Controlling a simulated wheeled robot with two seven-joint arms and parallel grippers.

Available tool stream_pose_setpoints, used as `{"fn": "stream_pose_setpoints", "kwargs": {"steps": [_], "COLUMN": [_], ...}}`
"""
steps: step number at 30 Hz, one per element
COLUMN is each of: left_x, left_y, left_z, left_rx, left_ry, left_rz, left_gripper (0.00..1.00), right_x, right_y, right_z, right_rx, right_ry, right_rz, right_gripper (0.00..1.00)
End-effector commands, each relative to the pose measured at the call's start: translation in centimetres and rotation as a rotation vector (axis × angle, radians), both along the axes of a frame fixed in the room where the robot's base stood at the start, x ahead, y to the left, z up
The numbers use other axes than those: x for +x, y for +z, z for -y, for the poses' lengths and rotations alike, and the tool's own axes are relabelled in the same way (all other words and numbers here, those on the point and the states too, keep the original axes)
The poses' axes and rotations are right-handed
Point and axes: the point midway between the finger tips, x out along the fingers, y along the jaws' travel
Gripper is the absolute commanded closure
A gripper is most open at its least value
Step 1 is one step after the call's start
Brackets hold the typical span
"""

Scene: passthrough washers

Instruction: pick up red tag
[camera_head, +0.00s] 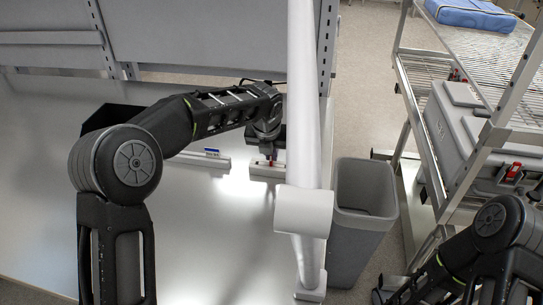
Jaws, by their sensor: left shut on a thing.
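My left gripper (268,158) is over the table at the centre of the head view, pointing down beside the white post. It is shut on the red tag (271,163), of which only a small red part shows at the fingertips. The tag is just above or at a white holder strip (267,172); I cannot tell whether they touch.
A blue tag (211,152) is at another white strip (200,160) to the left. A white vertical post (302,120) with a roll (304,210) stands close right of my left gripper. A grey bin (362,215) and a wire rack (500,130) with a grey case are further right. The front table surface (210,240) is clear.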

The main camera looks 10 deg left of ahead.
Motion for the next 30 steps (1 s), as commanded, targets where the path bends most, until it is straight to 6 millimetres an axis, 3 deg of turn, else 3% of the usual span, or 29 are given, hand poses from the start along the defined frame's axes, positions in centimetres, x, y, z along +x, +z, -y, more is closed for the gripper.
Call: {"fn": "stream_pose_setpoints", "kwargs": {"steps": [5, 18, 30], "left_x": [0.1, 0.1, 0.0], "left_y": [1.6, 9.2, 9.9], "left_z": [0.0, 0.0, 0.0], "left_rx": [-0.002, 0.0, 0.0], "left_ry": [0.001, 0.001, 0.0], "left_rz": [0.005, 0.003, 0.001], "left_gripper": [1.0, 1.0, 1.0], "right_x": [0.0, 0.1, 0.1], "right_y": [-0.2, -0.5, -0.5], "right_z": [0.0, 0.0, 0.0], "right_rx": [0.0, 0.002, 0.002], "right_ry": [0.0, 0.0, 0.0], "right_rz": [0.0, 0.003, 0.003], "right_gripper": [0.78, 0.78, 0.78]}}
